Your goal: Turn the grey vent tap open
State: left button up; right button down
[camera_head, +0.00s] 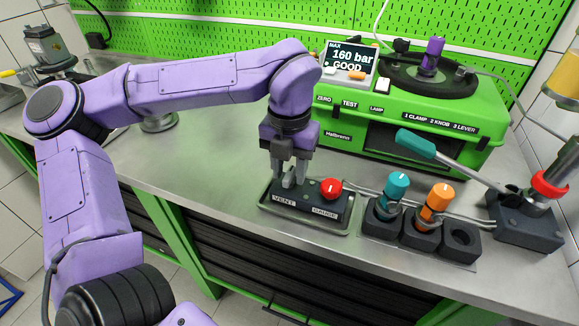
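A dark valve block (318,210) sits in a shallow metal tray (345,229) on the bench, with labels VENT at left and GAUGE at right. The grey vent tap (289,182) is above the VENT label, mostly covered by my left gripper. My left gripper (291,177) points down at it, with its grey fingers around or just beside the tap. Whether the fingers press on the tap cannot be made out. The red gauge tap (330,188) stands just right of the fingers. My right gripper is not in view.
A holder (410,243) with teal (397,185) and orange (439,197) handled parts stands right of the tray. A green test bench (459,150) with a display (349,63) reading 160 bar GOOD is behind. A teal-handled lever (416,143) reaches over from the right.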

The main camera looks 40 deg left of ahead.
aim_at(289, 172)
pick_arm(q)
notch_tip(289, 172, up, 10)
jog(key=shift+r, duration=0.25)
dwell(0.6)
